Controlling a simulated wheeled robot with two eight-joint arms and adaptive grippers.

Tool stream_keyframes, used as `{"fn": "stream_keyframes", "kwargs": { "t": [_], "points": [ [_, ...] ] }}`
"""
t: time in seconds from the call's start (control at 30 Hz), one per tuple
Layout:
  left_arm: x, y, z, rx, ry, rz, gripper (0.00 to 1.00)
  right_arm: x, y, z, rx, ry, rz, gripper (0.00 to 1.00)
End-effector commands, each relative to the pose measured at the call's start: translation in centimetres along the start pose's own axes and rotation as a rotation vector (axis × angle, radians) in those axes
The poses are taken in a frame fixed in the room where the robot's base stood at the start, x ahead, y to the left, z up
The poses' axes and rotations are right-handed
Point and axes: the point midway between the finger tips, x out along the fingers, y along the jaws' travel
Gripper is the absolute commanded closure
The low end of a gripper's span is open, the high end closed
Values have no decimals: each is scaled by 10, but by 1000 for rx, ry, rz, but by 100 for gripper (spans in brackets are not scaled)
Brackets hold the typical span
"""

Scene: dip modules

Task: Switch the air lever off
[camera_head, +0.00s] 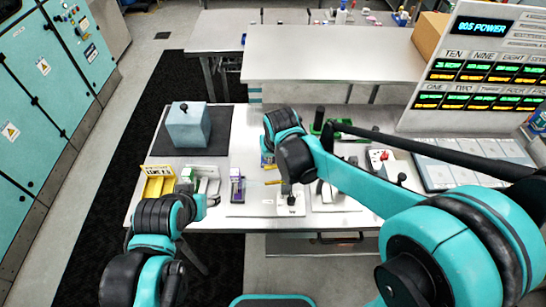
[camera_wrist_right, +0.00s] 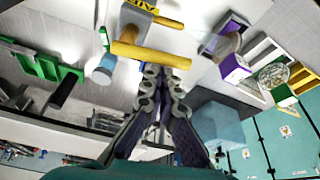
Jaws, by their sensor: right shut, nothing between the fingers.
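The air lever (camera_wrist_right: 140,52) is a yellow bar on a unit with a yellow plate whose lettering seems to read AIR (camera_wrist_right: 146,5). In the head view a small yellow bar (camera_head: 273,182) shows just left of my right gripper (camera_head: 290,193). In the right wrist view my right gripper (camera_wrist_right: 162,72) is shut and empty. Its fingertips overlap the right part of the yellow bar; I cannot tell whether they touch it. My left gripper (camera_head: 210,201) is at the table's front left, too small to tell its jaws.
A blue-grey box (camera_head: 187,128) stands on a dark mat at the back left. A yellow holder (camera_head: 157,184) and a purple module (camera_head: 237,187) are left of my right gripper. A display panel (camera_head: 480,75) stands at the right.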

Motion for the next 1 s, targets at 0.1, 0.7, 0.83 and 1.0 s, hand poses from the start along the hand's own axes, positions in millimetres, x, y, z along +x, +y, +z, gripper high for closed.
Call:
{"fn": "stream_keyframes", "kwargs": {
  "t": [0.1, 0.7, 0.83, 1.0],
  "points": [
    [0, 0, 0, 0, 0, 0, 49, 0, 0, 1, -19, 0, -8, 100],
    [0, 0, 0, 0, 0, 0, 49, -2, -1, 7, -147, -1, -55, 100],
    [0, 0, 0, 0, 0, 0, 49, -4, -1, 11, -226, 0, -85, 100],
    [0, 0, 0, 0, 0, 0, 49, -6, -1, 18, -370, -1, -138, 100]
  ]
}}
